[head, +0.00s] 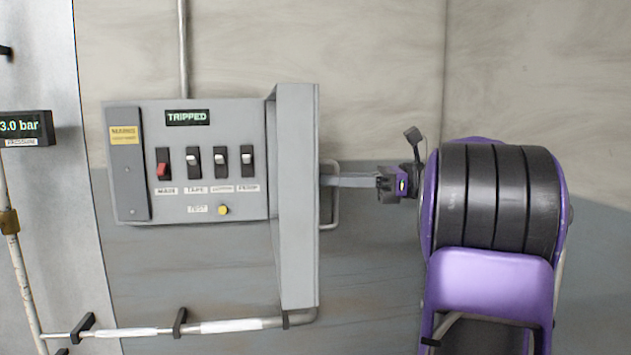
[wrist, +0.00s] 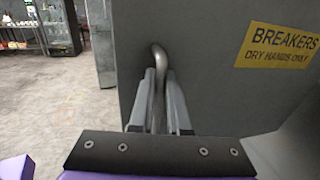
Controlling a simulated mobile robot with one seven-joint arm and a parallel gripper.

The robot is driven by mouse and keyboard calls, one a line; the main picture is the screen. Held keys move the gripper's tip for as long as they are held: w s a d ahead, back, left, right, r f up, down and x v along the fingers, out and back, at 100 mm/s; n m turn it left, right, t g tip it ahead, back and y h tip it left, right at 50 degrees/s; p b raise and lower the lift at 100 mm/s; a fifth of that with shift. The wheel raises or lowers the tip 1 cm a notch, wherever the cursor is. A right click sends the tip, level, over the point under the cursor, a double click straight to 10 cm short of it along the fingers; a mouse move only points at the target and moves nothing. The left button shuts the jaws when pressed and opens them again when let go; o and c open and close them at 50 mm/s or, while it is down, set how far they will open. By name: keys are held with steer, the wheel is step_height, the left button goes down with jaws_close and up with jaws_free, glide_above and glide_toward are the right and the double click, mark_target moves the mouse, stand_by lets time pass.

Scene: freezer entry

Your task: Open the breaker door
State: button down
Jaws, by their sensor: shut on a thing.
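The breaker door (head: 299,195) stands swung out from the grey breaker panel (head: 205,212), and I see it nearly edge-on in the head view. Its outer face, with a yellow "BREAKERS DRY HANDS ONLY" label (wrist: 278,47), shows in the wrist view. My gripper (head: 332,181) is at the door's right side, shut on the bent metal door handle (wrist: 158,56), which passes between the two fingers (wrist: 158,105). The display (head: 187,118) reads "TRIPPED".
A pipe (head: 230,325) runs along the wall below the panel. A pressure display (head: 22,126) reading 3.0 bar is at the left. In the wrist view, open floor (wrist: 70,110) lies to the left, with shelves (wrist: 20,35) far back.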

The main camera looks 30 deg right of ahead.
steer(key=shift+s+d+n+g, duration=0.1)
steer(key=shift+d+n+g, duration=0.25)
steer(key=shift+d, duration=0.65)
steer(key=c, duration=1.2)
jaws_free()
steer(key=shift+o, duration=0.2)
steer(key=v, duration=1.7)
steer(key=shift+d+f, duration=0.2)
steer(key=shift+f, duration=0.05)
